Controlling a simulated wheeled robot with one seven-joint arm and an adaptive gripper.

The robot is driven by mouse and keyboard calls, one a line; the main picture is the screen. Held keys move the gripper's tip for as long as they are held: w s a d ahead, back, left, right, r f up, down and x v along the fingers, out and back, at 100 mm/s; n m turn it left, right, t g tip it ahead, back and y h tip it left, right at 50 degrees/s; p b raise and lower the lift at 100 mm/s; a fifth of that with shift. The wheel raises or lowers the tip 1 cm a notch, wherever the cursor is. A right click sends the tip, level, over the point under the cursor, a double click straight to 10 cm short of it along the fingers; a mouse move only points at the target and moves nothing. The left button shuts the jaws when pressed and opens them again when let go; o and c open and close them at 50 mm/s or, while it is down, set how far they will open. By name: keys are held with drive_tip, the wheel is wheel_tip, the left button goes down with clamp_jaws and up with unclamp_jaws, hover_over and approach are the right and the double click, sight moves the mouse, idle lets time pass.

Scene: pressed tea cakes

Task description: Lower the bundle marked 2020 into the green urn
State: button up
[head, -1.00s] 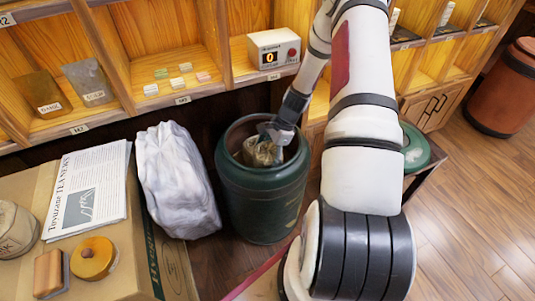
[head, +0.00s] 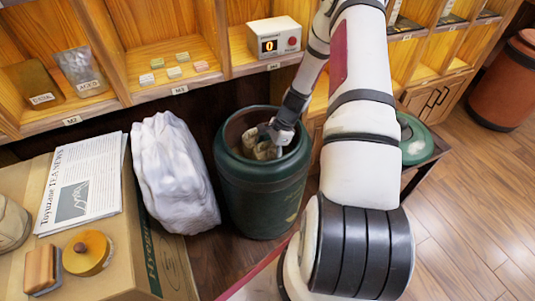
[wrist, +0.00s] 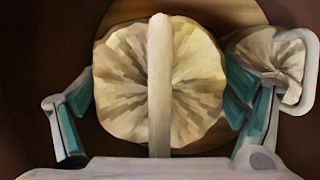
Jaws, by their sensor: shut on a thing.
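The green urn (head: 262,200) stands open on the floor in the middle of the head view. My gripper (head: 272,137) reaches down into its mouth, below the rim. In the wrist view my gripper (wrist: 160,100) has its teal-padded fingers on both sides of a round, pleated, cream bundle (wrist: 190,80) with a pale band across it. The bundle also shows inside the urn in the head view (head: 262,151). No 2020 mark is readable on it. A second pleated bundle (wrist: 268,52) lies at the right, partly behind the right finger. Whether the held bundle touches the bottom is unclear.
A white sack (head: 172,175) stands close left of the urn. A cardboard box (head: 110,260) bears a newspaper (head: 85,182) and small round and square items. The green lid (head: 415,140) lies on a low stand at right.

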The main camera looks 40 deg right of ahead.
drive_tip(key=shift+f+b, duration=1.3)
drive_tip(key=shift+f, duration=0.7)
idle(1.8)
drive_tip(key=o, duration=1.5)
drive_tip(key=shift+c, duration=0.2)
wheel_tip(320, 180, up, 10)
